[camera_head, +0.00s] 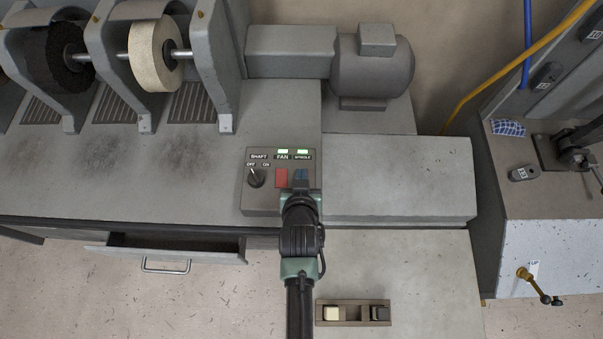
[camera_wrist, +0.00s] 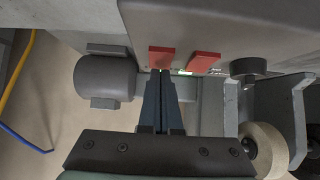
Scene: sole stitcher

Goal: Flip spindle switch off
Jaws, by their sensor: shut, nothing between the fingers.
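The control panel (camera_head: 263,207) sits at the right front of the grey machine bench. Its SPINDLE label is at the right, below a pale lit indicator (camera_head: 303,152). My gripper (camera_head: 301,178) is over the spindle side of the panel and hides the spindle switch in the head view. In the wrist view the red spindle switch (camera_wrist: 161,57) shows just beyond the tips of my gripper (camera_wrist: 161,76). The fingers are shut and empty. I cannot tell whether they touch the switch. The red fan switch (camera_head: 281,178) is beside it and also shows in the wrist view (camera_wrist: 204,64).
A black shaft knob (camera_head: 256,178) is left of the switches. A grey motor (camera_head: 372,67) stands behind the panel, with abrasive wheels (camera_head: 154,54) at the upper left. A drawer (camera_head: 165,248) hangs open in front. A bare grey surface (camera_head: 400,180) lies right of the panel.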

